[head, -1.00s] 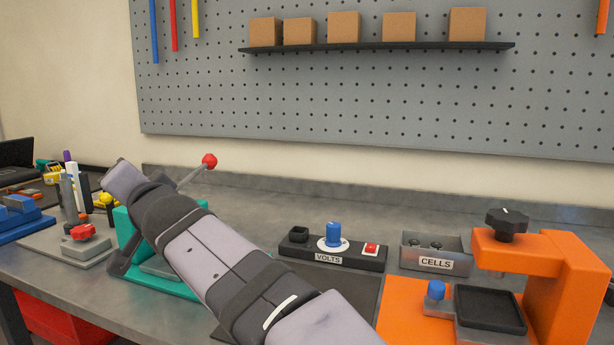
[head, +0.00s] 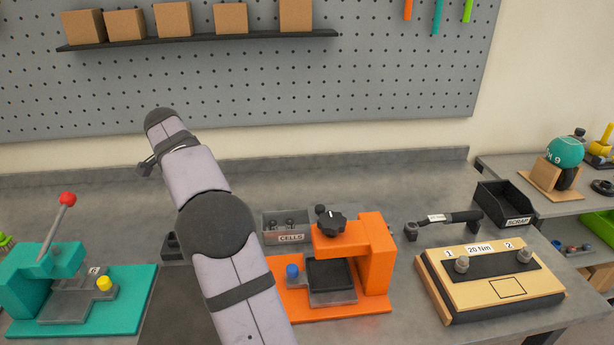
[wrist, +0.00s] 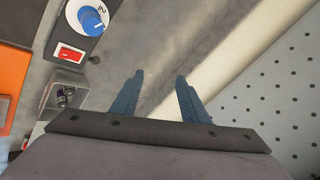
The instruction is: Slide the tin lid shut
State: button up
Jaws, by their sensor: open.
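My gripper (wrist: 160,78) is open and empty in the wrist view, its two dark fingers apart over bare grey bench near the back wall. In the head view it is mostly hidden behind my arm. I cannot make out a tin lid in either view. A grey metal box labelled CELLS (head: 272,229) stands on the bench right of my arm, open at the top, with dark round cells inside. This box also shows at the left of the wrist view (wrist: 48,97), apart from my fingers.
A teal lever press (head: 135,300) stands at left. A wooden torque fixture (head: 460,285), a wrench (head: 450,218) and a black SCRAP bin (head: 490,205) are at right. The back of the bench is mostly clear.

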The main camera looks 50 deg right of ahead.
jog(key=s+d+f+m+g+p, duration=0.1)
jog(key=s+d+m+g+p, duration=0.2)
jog(key=s+d+g+p, duration=0.55)
jog(key=m+y+p, duration=0.2)
jog(key=m+p, duration=0.1)
jog(key=p, duration=0.2)
send_near(319, 207)
jog(key=shift+g, duration=0.25)
jog(key=shift+p+x, duration=1.35)
jog(key=shift+x, duration=2.8)
jog(key=shift+w+d, duration=0.15)
jog(key=shift+c, duration=0.2)
jog(key=shift+w, duration=0.1)
grip_shut()
